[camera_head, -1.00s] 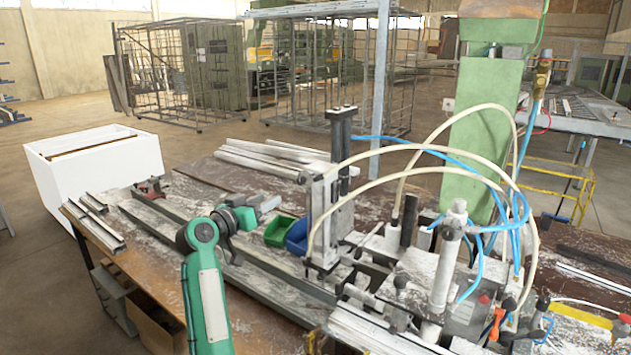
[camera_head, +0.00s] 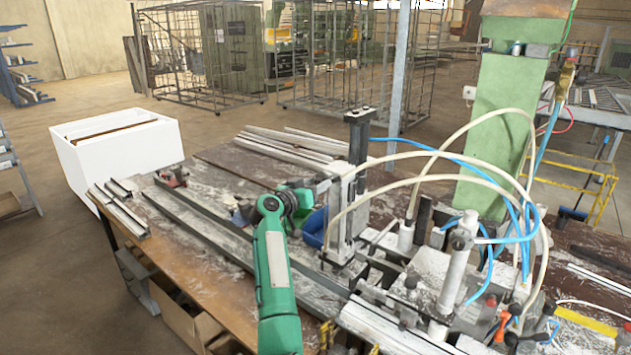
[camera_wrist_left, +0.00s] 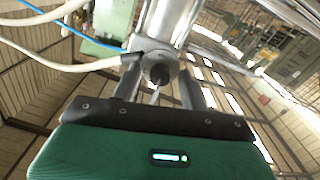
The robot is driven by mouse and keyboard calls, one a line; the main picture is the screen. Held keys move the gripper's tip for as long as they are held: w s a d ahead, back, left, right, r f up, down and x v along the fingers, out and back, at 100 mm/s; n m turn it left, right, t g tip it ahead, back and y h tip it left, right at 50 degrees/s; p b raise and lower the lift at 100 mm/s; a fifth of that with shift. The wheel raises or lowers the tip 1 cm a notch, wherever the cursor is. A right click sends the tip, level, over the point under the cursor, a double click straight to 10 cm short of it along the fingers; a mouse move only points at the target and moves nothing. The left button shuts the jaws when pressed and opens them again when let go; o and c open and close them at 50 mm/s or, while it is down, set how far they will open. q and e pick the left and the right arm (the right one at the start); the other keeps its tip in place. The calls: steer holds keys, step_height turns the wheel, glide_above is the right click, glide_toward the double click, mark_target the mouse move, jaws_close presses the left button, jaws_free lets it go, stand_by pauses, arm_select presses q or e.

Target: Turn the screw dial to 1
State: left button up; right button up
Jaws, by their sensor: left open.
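The grey clamp unit (camera_head: 345,205), with dark posts on top, stands on the bench. My left gripper (camera_head: 326,188) reaches its left side, with the fingers partly hidden by my green hand. In the left wrist view the fingers of my left gripper (camera_wrist_left: 160,92) are open. A round grey metal end with a dark centre (camera_wrist_left: 158,73) shows between and beyond them; it may be the screw dial. I cannot tell whether the fingers touch it. No number or mark on a dial can be read. My right gripper is not in view.
A blue bin (camera_head: 314,228) sits beside the clamp unit, partly hidden by my arm. Pale hoses (camera_head: 455,180) and blue hoses loop on the right. Long metal profiles (camera_head: 215,230) lie along the bench. A white box (camera_head: 120,155) stands at the left.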

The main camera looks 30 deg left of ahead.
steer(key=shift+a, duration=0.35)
arm_select(q)
jaws_close()
steer(key=n+b, duration=0.3)
steer(key=n, duration=0.6)
steer(key=shift+r, duration=0.1)
steer(key=shift+n+p, duration=0.45)
steer(key=shift+n, duration=0.95)
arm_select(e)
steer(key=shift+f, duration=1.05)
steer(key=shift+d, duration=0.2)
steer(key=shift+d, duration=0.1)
